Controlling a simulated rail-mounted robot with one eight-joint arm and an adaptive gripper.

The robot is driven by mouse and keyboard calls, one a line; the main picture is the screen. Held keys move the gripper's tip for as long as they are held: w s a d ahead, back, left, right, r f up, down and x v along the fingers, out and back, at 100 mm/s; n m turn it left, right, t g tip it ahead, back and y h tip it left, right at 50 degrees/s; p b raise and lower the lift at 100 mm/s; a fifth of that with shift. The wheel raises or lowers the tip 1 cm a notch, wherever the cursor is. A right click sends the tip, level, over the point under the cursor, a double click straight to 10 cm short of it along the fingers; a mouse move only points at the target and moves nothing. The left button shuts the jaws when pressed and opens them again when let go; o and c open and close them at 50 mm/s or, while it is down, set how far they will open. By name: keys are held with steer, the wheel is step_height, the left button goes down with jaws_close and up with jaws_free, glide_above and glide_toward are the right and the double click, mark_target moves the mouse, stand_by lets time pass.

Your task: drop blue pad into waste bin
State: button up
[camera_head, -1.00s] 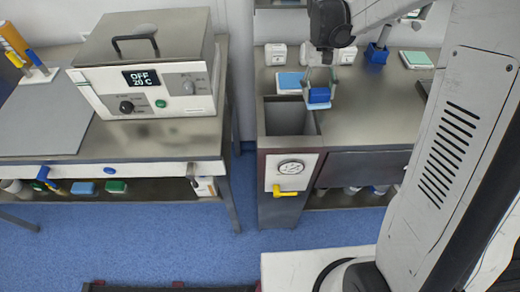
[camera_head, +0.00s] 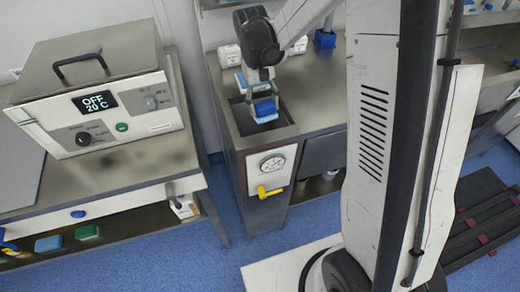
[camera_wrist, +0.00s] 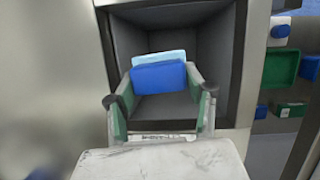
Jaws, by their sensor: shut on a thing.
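The blue pad (camera_head: 265,108) is a small block with a dark blue face and a pale blue layer behind it. My gripper (camera_head: 262,90) is shut on it, above the opening of the waste bin (camera_head: 284,133), a dark square well in the steel counter. In the wrist view the pad (camera_wrist: 158,77) sits between the two fingertips, with the grey walls of the bin (camera_wrist: 215,55) around it. I cannot tell exactly how deep the pad hangs. The bin's floor is partly hidden by the pad and gripper.
A steel bath with a display (camera_head: 98,102) stands on the left bench. A gauge (camera_head: 272,164) and yellow valve handle (camera_head: 268,191) are on the bin's front panel. A blue holder (camera_head: 325,39) stands at the back of the counter. The counter right of the bin is clear.

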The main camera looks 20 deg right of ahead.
steer(key=shift+f, duration=0.65)
steer(key=o, duration=1.6)
steer(key=shift+o, duration=0.2)
steer(key=v, duration=1.2)
steer(key=shift+a, duration=0.1)
steer(key=s+r+t, duration=0.2)
steer(key=s+t, duration=0.3)
steer(key=s, duration=0.5)
steer(key=s+r+t, duration=0.3)
steer(key=s+t, duration=0.2)
steer(key=s, duration=0.6)
steer(key=shift+s+d+r+m+t+y, duration=0.25)
steer(key=shift+d+r+m+t+y, duration=0.05)
steer(key=shift+d+m, duration=0.15)
